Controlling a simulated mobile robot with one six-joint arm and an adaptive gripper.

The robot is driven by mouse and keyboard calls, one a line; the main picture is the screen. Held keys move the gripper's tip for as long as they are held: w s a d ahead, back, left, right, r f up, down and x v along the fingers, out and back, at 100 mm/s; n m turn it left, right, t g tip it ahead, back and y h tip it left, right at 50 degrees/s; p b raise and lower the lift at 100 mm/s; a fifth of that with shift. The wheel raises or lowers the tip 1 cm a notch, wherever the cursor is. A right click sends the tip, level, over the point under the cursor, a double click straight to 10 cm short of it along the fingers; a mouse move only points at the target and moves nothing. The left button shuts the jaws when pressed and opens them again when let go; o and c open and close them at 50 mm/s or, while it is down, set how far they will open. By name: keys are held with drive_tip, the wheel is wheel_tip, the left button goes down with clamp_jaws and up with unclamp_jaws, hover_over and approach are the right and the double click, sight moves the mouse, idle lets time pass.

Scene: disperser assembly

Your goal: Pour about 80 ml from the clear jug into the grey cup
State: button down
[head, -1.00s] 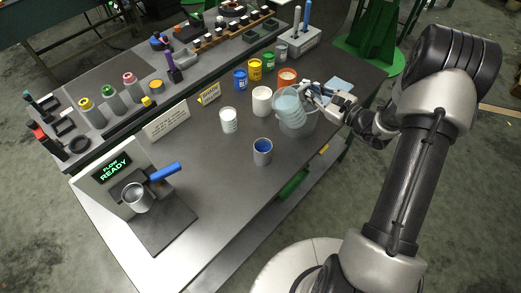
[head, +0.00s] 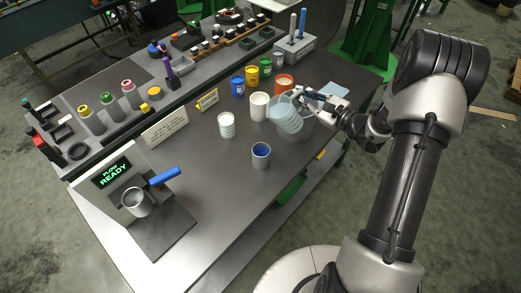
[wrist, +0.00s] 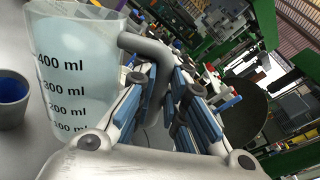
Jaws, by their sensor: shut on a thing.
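The clear jug (head: 287,119) is at the right part of the bench in the head view, holding pale blue liquid. My gripper (wrist: 160,88) is shut on its grey handle. In the wrist view the jug (wrist: 70,70) shows printed marks up to 400 ml, with liquid around or above the top mark. Its exact tilt and its height over the bench are hard to tell. The grey cup (head: 261,162) has a blue inside and stands upright on the bench, in front and left of the jug, apart from it. Its edge shows at the wrist view's left (wrist: 12,100).
A white tub (head: 259,106) and a small white-filled beaker (head: 226,126) stand left of the jug. Coloured tins (head: 252,74) stand behind. A flow stand with a metal cup (head: 136,202) is at the front left. Bench is clear around the grey cup.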

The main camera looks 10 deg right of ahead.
drive_tip(key=shift+w, duration=0.2)
drive_tip(key=shift+s+a+r, duration=0.1)
drive_tip(key=shift+s+a, duration=0.05)
drive_tip(key=shift+s, duration=0.05)
drive_tip(key=shift+w, duration=0.15)
drive_tip(key=shift+s+a+n, duration=0.15)
drive_tip(key=shift+s+n, duration=0.05)
drive_tip(key=shift+n, duration=0.1)
drive_tip(key=shift+w, duration=0.1)
